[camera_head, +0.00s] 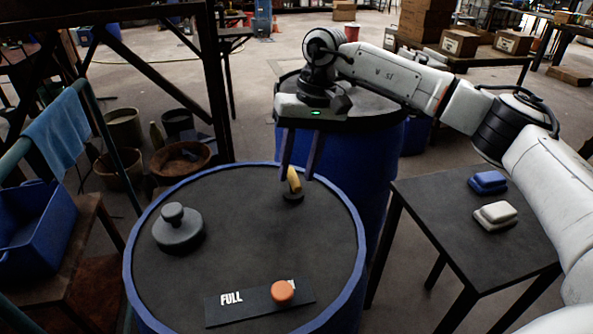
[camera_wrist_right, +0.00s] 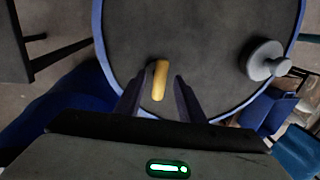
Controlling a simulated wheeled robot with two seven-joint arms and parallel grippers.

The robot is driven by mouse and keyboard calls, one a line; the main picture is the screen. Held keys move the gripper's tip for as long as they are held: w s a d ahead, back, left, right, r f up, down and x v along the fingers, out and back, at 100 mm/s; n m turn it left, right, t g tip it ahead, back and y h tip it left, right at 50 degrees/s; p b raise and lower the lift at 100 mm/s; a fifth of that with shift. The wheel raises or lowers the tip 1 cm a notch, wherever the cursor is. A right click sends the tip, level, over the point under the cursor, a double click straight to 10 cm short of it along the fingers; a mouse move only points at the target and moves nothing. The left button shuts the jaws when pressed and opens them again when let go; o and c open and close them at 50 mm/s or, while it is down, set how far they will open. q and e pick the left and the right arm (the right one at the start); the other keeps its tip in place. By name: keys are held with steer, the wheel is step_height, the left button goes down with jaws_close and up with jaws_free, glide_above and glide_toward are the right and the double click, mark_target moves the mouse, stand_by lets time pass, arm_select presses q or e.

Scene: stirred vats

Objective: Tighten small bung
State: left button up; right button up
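The small bung (camera_head: 293,197) is a dark round plug with a yellow handle, set near the back right of the drum lid (camera_head: 235,240). Its yellow handle also shows in the right wrist view (camera_wrist_right: 160,80), between the two fingers. My right gripper (camera_head: 300,172) points down over the bung, with its fingers apart on either side of the handle. In the wrist view a gap shows between the handle and each finger (camera_wrist_right: 159,98), so it is open and holds nothing. My left gripper is not in view.
A larger grey bung (camera_head: 178,232) sits on the lid's left. A dark "FULL" plate (camera_head: 250,302) with an orange knob (camera_head: 283,291) lies at the front. Another blue drum (camera_head: 375,160) stands behind. A side table (camera_head: 440,215) at right holds a blue block (camera_head: 488,181) and a white block (camera_head: 496,214).

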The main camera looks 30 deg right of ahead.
steer(key=shift+a+f, duration=0.1)
steer(key=shift+f, duration=0.4)
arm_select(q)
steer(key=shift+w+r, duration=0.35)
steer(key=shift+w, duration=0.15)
arm_select(e)
steer(key=shift+c, duration=0.2)
steer(key=shift+w, duration=0.1)
jaws_close()
